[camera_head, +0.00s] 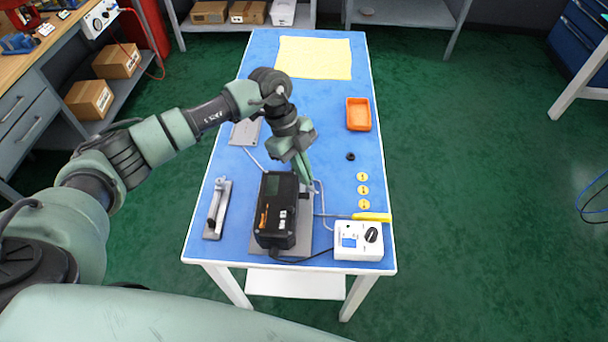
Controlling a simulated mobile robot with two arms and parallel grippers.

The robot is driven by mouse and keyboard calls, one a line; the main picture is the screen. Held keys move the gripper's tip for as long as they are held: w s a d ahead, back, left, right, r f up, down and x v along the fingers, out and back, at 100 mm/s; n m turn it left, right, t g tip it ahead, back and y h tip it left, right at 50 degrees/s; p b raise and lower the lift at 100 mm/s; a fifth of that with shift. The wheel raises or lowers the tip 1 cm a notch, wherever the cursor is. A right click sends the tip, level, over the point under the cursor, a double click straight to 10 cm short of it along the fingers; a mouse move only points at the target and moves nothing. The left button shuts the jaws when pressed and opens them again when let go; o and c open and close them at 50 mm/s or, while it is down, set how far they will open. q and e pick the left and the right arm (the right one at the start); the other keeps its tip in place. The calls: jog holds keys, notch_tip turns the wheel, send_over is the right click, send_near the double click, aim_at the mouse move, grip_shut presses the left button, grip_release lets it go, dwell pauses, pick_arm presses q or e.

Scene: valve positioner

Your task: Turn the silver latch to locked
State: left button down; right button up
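The black valve positioner box (277,212) stands on a grey base plate on the blue table. My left gripper (311,187) points down at the right side of the box, close to small grey metal parts (313,203). Its fingertips are small and overlap these parts, so I cannot tell whether they touch or grip anything. I cannot make out a silver latch for certain or read its position; it may be among these parts. A grey plate with a silver lever-like piece (217,205) lies left of the box. My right gripper is out of view.
A white control box with a black knob (358,240) and a yellow-handled screwdriver (370,217) are at front right. Several yellow discs (363,190), a black ring (351,156) and an orange tray (359,114) lie along the right. A yellow cloth (315,58) covers the far end.

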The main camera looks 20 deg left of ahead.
pick_arm(q)
jog(key=m+b, duration=0.1)
jog(key=m, duration=0.1)
jog(key=m+g+y+b, duration=0.1)
jog(key=m+b, duration=0.1)
jog(key=m, duration=0.1)
jog(key=shift+w+d+m+g, duration=0.2)
jog(key=shift+w+m+g, duration=0.1)
jog(key=shift+w, duration=0.05)
jog(key=shift+w+d+r+m+g+y+b, duration=0.1)
jog(key=shift+m+g+y+b, duration=0.3)
jog(key=shift+m+b, duration=0.65)
jog(key=shift+d+m+g+y+b, duration=0.1)
jog(key=shift+m+y+b, duration=0.45)
jog(key=shift+m, duration=1.2)
jog(key=c, duration=1.6)
grip_release()
jog(key=shift+c, duration=0.2)
jog(key=d+b+v, duration=0.1)
jog(key=v, duration=0.6)
jog(key=shift+a+r+b, duration=0.35)
jog(key=shift+a+b, duration=0.05)
jog(key=shift+a, duration=0.1)
